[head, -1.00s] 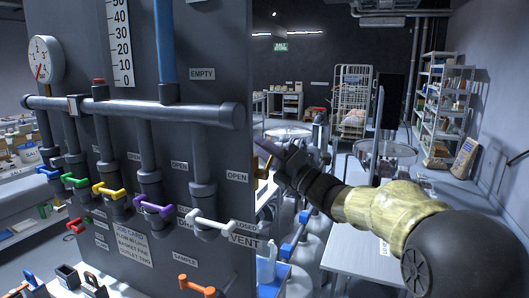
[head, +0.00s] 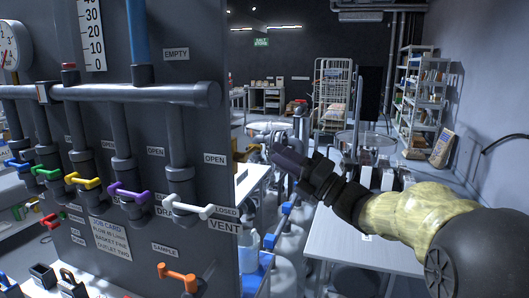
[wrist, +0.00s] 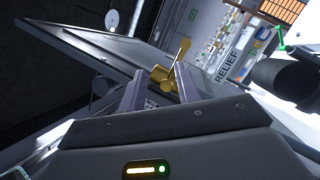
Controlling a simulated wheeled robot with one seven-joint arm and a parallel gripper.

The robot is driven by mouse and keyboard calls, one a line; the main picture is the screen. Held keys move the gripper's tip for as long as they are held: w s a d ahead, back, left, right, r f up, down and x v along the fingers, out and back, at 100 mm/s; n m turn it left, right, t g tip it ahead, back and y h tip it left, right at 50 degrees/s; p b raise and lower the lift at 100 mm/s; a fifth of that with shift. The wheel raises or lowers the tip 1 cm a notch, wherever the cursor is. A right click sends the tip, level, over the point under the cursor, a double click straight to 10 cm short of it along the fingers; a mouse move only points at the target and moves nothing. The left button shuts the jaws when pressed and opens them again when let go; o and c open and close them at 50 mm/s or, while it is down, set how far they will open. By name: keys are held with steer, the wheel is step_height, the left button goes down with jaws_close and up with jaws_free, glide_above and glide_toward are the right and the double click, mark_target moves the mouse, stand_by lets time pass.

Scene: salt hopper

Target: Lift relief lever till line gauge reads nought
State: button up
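The relief lever (wrist: 181,50) is gold-yellow on a gold body (wrist: 162,76), beside a RELIEF label (wrist: 229,66) in the wrist view. In the head view, a gold part (head: 245,154) shows at the right edge of the grey panel, mostly hidden. My gripper (head: 274,153) is just right of it. In the wrist view my gripper (wrist: 160,76) is open, with the gold fitting between and just beyond its fingertips; I cannot tell whether they touch. A round white gauge (head: 12,45) with a red needle is cut by the left picture edge; its reading is unclear.
The panel (head: 185,85) carries a thick pipe (head: 140,94) and several coloured handles, including white (head: 189,207), purple (head: 130,193) and orange (head: 177,275). A light table (head: 345,245) stands below my arm. Shelves (head: 415,100) and a wire cage (head: 333,92) are farther back.

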steer(key=b+v, duration=0.1)
steer(key=v, duration=0.6)
steer(key=shift+w, duration=0.1)
